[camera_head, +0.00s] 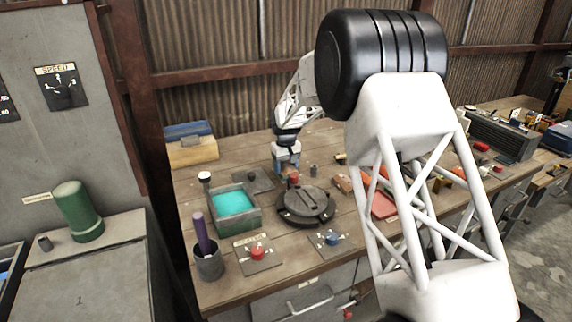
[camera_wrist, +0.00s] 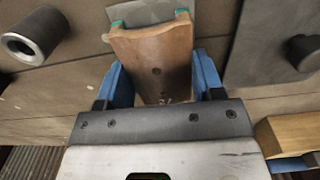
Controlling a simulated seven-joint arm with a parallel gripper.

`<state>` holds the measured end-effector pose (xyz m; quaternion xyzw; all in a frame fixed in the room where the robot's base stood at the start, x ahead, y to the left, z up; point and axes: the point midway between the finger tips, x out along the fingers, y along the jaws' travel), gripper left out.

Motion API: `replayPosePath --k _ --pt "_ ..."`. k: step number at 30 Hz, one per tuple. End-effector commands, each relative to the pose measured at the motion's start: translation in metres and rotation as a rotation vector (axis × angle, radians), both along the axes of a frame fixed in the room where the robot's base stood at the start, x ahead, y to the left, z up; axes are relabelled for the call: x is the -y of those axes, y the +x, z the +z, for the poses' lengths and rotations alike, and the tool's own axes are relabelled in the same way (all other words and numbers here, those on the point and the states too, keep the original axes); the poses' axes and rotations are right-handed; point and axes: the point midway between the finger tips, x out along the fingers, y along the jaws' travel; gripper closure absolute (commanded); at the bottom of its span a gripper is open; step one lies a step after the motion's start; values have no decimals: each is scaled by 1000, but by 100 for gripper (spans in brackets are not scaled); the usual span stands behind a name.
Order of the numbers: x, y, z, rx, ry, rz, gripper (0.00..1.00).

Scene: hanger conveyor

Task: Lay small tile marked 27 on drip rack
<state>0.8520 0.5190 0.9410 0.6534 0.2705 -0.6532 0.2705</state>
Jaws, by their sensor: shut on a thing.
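My gripper (camera_wrist: 163,82) is shut on a brown tile (camera_wrist: 155,50), with one blue finger on each side. The tile has a slightly curved far end and teal patches at its far corners. In the head view my gripper (camera_head: 287,158) is low over the back of the bench, and the tile is hard to make out there. A flat dark grey plate (camera_head: 251,183) lies on the bench near it. I cannot tell for sure which thing is the drip rack.
A small grey cylinder (camera_wrist: 36,36) is near the tile. A wooden block (camera_head: 193,152) sits at back left. My arm hides part of the bench.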

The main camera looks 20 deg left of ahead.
Motion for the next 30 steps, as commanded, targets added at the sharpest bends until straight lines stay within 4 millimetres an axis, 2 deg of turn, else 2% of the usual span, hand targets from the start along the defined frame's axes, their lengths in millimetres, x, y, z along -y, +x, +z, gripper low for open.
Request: replayPosePath --k 7,8,13,23,30 --pt "0 0 0 0 0 0 64" --pt "0 0 0 0 0 0 36" --pt "0 0 0 0 0 0 10" --pt "0 0 1 0 0 0 9" --pt "0 0 16 1 1 0 9"
